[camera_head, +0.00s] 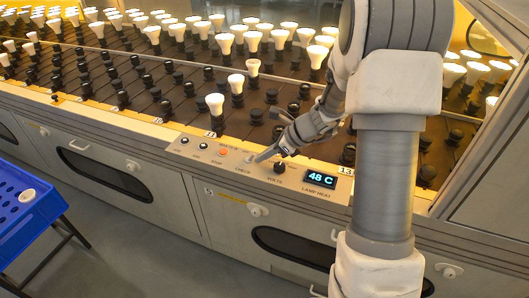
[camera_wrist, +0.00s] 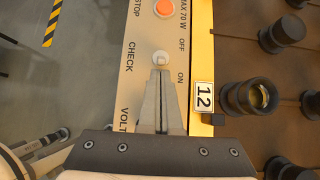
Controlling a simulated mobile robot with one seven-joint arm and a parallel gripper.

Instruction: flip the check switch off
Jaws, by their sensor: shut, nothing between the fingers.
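The check switch (camera_wrist: 160,57) is a small round silver toggle on the pale control panel (camera_wrist: 140,22), between the word CHECK and the OFF and ON marks. In the wrist view my gripper (camera_wrist: 160,74) is shut and empty. Its fingertips are right at the switch, on the ON side; I cannot tell whether they touch it. The lever's tilt is too small to read. In the head view my gripper (camera_head: 260,158) points down at the panel from the right, and the switch is hard to make out beside the fingertips.
An orange-red stop button (camera_wrist: 165,8) lies beyond the switch. A dark volts knob (camera_head: 280,168) and a display reading 48 C (camera_head: 321,180) are to the right. Black sockets and lit bulbs (camera_head: 215,103) fill the rack behind. A blue tray (camera_head: 40,215) stands at left.

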